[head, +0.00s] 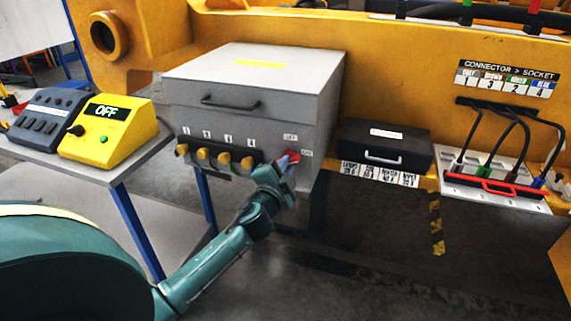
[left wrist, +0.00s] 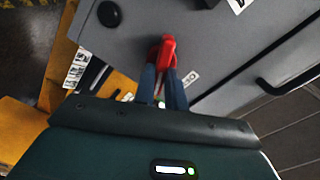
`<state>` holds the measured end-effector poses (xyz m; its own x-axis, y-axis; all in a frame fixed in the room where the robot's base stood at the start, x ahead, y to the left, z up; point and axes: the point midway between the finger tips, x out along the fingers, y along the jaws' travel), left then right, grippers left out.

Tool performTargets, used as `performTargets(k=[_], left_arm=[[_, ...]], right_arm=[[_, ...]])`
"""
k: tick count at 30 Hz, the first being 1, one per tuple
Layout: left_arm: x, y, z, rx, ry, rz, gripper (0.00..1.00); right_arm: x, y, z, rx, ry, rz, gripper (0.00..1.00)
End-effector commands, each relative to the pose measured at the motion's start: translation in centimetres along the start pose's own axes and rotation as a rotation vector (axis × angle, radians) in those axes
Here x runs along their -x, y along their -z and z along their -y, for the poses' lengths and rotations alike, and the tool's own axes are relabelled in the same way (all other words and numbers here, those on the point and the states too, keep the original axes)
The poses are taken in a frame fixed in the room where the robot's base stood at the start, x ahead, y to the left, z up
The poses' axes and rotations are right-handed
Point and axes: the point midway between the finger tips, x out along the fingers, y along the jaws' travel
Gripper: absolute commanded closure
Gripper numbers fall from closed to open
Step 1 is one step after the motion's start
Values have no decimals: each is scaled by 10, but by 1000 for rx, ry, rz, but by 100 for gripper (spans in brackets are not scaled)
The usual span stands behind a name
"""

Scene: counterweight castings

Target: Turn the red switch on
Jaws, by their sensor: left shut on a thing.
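The red switch (head: 293,156) is on the front of a grey box (head: 252,90), at its right end between two small labels. My left gripper (head: 286,162) is at the switch, its fingers shut on it. In the left wrist view the red switch handle (left wrist: 167,50) lies between the two fingertips of my left gripper (left wrist: 165,78). The fingers cover part of the switch, and I cannot tell its exact setting. My right gripper is not in view.
Several yellow knobs (head: 224,159) sit left of the switch. A yellow box (head: 108,131) reading OFF stands on the left table. A black case (head: 386,146) and a white socket panel (head: 494,187) with cables are at right.

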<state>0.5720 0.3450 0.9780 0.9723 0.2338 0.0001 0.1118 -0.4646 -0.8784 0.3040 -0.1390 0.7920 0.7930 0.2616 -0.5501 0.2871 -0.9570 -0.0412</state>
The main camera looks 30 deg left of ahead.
Motion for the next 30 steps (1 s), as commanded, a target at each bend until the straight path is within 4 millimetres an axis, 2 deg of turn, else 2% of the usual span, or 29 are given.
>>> performTargets(k=[6,15,30], left_arm=[[0,0,-1,-196,-1,0,100],[0,0,-2,-400,-1,0,100],[0,-1,-3,-516,0,0,100]], right_arm=[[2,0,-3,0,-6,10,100],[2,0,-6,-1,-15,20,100],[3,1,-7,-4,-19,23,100]])
